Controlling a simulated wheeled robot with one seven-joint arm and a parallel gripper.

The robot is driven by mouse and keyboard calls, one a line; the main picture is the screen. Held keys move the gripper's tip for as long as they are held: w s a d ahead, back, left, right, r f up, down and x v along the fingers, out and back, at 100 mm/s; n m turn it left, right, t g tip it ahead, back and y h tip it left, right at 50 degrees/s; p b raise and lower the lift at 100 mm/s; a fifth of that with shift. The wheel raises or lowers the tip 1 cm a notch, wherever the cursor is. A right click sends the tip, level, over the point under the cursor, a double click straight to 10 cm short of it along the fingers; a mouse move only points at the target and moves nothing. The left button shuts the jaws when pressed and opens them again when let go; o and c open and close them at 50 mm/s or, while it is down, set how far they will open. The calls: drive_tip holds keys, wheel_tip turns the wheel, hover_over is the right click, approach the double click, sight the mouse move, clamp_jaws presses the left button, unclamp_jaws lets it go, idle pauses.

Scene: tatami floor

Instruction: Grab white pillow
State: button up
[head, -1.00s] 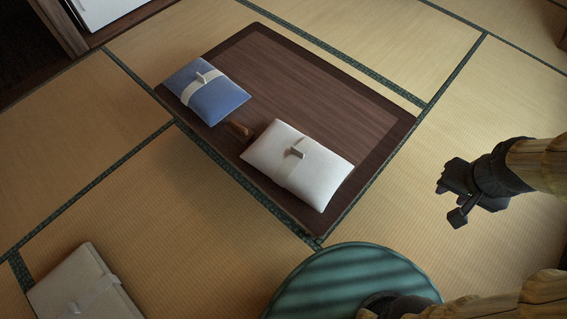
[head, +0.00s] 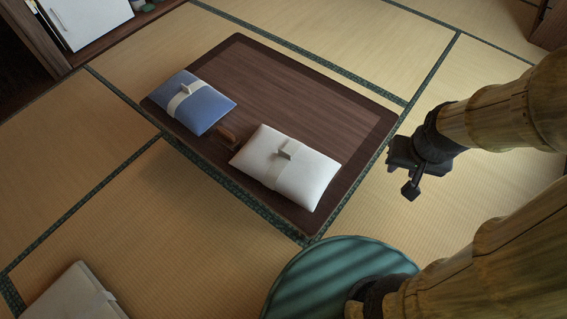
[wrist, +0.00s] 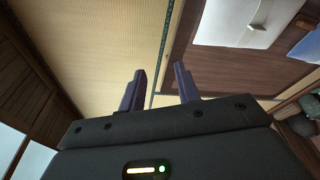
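The white pillow (head: 287,167) lies flat near the front right corner of the low dark wooden table (head: 290,80). It has a pale band with a small raised tab on top. It also shows, cut off, at the top right of the wrist view (wrist: 245,22). My gripper (head: 402,178) is in the air to the right of the pillow, apart from it. In the wrist view my gripper (wrist: 160,88) has its two fingers spread with nothing between them.
A blue pillow (head: 195,104) with a pale band lies on the table's left end. A small brown object (head: 228,138) sits between the pillows. Another pale cushion (head: 72,295) lies on the tatami at lower left. A white cabinet (head: 90,18) stands at top left.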

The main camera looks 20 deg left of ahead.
drive_tip(key=s+a+f+m+g+y+b, duration=0.2)
drive_tip(key=s+a+f+m+g+y, duration=0.15)
drive_tip(key=f, duration=0.35)
drive_tip(key=m+t+y+b, duration=0.5)
drive_tip(key=m+y, duration=0.4)
drive_tip(key=m, duration=0.9)
approach(291, 155)
drive_tip(key=v, duration=0.5)
drive_tip(key=shift+a+f+y, duration=0.15)
drive_tip(key=shift+f+y, duration=0.1)
drive_tip(key=shift+f, duration=0.1)
drive_tip(key=shift+w, duration=0.1)
drive_tip(key=b+x, duration=0.6)
drive_tip(key=x, duration=0.6)
drive_tip(key=shift+f, duration=0.1)
drive_tip(key=shift+a, duration=0.1)
drive_tip(key=shift+a, duration=0.1)
